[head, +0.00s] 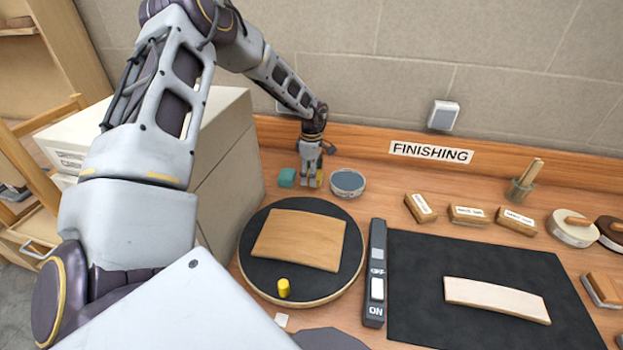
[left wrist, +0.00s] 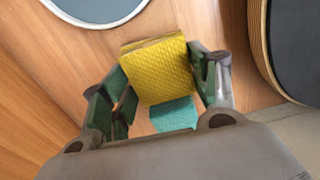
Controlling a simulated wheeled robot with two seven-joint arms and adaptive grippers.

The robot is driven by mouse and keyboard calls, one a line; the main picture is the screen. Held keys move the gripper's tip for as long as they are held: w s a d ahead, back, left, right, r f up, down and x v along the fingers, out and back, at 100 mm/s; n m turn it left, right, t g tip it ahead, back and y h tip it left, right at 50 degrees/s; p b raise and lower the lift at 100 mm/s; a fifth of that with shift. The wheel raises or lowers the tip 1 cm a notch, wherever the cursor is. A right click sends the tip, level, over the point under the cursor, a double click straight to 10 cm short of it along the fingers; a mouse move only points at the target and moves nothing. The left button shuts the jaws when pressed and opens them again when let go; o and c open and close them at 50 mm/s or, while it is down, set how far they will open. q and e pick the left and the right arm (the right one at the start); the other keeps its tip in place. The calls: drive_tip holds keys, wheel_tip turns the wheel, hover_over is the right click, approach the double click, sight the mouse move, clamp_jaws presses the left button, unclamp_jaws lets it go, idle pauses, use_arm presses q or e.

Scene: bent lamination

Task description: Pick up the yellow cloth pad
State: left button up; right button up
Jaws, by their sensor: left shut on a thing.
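The yellow cloth pad (left wrist: 158,72) is a textured block between the fingers of my left gripper (left wrist: 163,88) in the left wrist view. The gripper is shut on it. In the head view my left gripper (head: 310,181) points down at the back of the bench, and only a small part of the yellow pad (head: 319,179) shows beside its fingers. A teal pad (head: 286,178) lies just left of the gripper in the head view; in the left wrist view the teal pad (left wrist: 174,114) shows just below the yellow one. My right gripper is in neither view.
A round tin (head: 348,182) stands close to the right of my left gripper. A black turntable (head: 258,258) with a bent wood sheet (head: 300,239) and a yellow peg (head: 284,287) is in front. Sanding blocks (head: 468,215), a switch bar (head: 376,270) and a black mat (head: 430,250) lie to the right.

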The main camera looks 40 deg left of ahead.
use_arm(q)
wheel_tip(320, 180, up, 6)
drive_tip(key=shift+r+b, duration=0.1)
drive_tip(key=shift+b, duration=0.25)
drive_tip(key=shift+r, duration=0.6)
drive_tip(key=o, duration=0.3)
drive_tip(key=c, duration=0.4)
drive_tip(key=shift+o, duration=0.2)
drive_tip(key=shift+a+r, duration=0.1)
drive_tip(key=shift+a, duration=0.05)
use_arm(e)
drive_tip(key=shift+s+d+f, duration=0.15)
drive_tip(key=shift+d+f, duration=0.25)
